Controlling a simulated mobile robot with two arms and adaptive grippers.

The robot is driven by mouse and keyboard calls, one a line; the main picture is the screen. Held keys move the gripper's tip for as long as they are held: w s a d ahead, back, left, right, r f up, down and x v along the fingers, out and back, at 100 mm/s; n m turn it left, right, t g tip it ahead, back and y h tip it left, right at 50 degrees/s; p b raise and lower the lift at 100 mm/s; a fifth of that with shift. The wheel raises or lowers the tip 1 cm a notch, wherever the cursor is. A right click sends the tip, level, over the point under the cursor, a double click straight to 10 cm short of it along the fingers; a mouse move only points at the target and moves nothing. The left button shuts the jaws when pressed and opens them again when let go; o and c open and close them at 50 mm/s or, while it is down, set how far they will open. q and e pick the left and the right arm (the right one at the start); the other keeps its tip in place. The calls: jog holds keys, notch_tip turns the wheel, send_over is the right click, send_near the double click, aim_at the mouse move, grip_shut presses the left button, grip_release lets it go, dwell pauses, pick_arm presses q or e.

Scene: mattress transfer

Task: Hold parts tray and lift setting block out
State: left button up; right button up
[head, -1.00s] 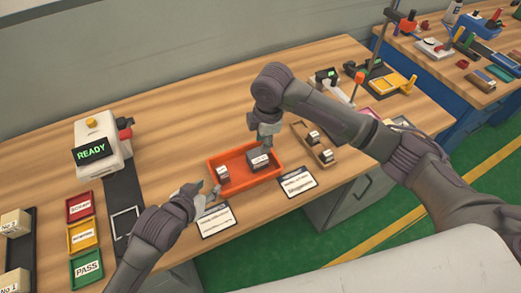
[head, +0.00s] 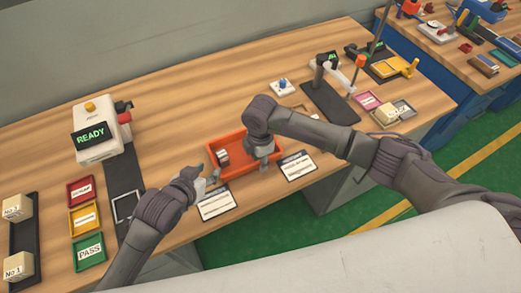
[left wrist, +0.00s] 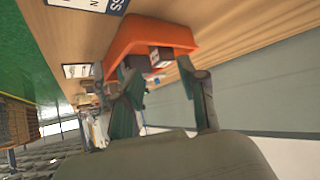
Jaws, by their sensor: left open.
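The orange parts tray (head: 240,158) lies on the wooden bench near its front edge. A small labelled block (head: 222,158) stands in its left part; a block in the tray also shows in the left wrist view (left wrist: 158,57). My left gripper (head: 208,177) is open at the tray's left end; in the left wrist view its fingers (left wrist: 160,88) are apart by the orange wall (left wrist: 135,38), and I cannot tell whether they touch it. My right gripper (head: 262,156) points down into the tray's right part. It hides the darker block there, and its jaw opening does not show.
A READY display unit (head: 97,132) stands at the left, with red, yellow and green trays (head: 85,218) in front. Two label cards (head: 217,203) lie in front of the orange tray. My right forearm covers part of the bench behind.

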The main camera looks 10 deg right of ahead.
jog(key=shift+f, duration=0.65)
